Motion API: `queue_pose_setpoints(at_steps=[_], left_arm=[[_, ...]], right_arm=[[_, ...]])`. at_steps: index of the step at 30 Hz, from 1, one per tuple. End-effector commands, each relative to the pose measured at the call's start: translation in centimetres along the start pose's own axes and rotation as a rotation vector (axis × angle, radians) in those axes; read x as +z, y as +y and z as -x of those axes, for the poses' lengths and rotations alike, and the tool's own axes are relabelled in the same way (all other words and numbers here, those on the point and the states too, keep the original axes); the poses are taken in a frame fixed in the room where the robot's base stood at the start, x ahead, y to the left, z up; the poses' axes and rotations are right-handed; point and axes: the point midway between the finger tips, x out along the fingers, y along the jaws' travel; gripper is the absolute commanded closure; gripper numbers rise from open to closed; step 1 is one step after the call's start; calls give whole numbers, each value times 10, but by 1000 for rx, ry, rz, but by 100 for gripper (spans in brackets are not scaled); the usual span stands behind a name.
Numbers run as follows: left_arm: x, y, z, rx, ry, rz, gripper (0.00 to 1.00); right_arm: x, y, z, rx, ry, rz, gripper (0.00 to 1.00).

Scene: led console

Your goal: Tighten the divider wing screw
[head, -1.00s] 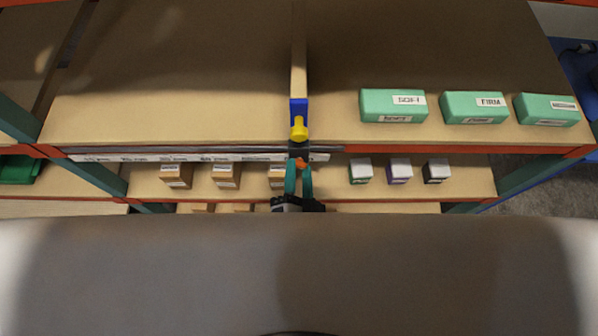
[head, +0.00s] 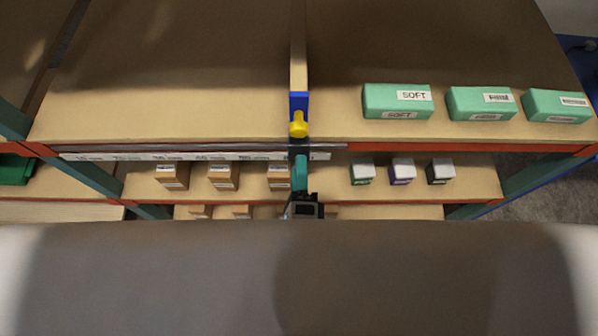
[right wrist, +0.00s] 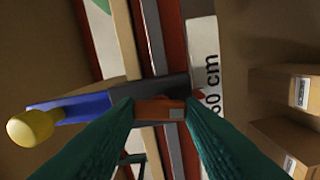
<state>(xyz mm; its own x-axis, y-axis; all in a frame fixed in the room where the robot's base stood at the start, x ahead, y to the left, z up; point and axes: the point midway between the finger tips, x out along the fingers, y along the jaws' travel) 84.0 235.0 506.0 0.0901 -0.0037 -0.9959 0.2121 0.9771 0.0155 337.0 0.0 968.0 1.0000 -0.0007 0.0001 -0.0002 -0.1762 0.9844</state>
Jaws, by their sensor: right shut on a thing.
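The orange-red wing screw (right wrist: 160,109) sits below the dark clamp (right wrist: 150,88) at the front edge of the shelf. My right gripper (right wrist: 161,112) has its green fingers on both sides of the screw and is shut on it. In the head view my right gripper (head: 300,163) reaches up from below to the clamp and hides the screw. The divider (head: 299,55) is a thin upright board with a blue front bracket (head: 298,101) and a yellow knob (head: 299,125). The bracket and knob also show in the right wrist view (right wrist: 75,108). My left gripper is not in view.
A white scale strip (head: 190,157) with cm labels runs along the shelf edge (head: 420,148). Green boxes (head: 397,101) stand on the shelf at right. Small brown boxes (head: 224,176) and white-topped boxes (head: 402,171) stand on the shelf below, on either side of my gripper.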

Motion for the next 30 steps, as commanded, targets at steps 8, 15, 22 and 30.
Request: queue_pose_setpoints(at_steps=[8,15,22,30], left_arm=[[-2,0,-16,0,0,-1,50],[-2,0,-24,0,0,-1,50],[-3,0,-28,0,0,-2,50],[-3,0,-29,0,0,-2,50]], right_arm=[[0,-4,1,-5,1,-237,87],[0,-4,2,-6,1,-385,87],[0,-4,2,-8,1,-461,87],[0,-3,2,-8,1,-486,87]])
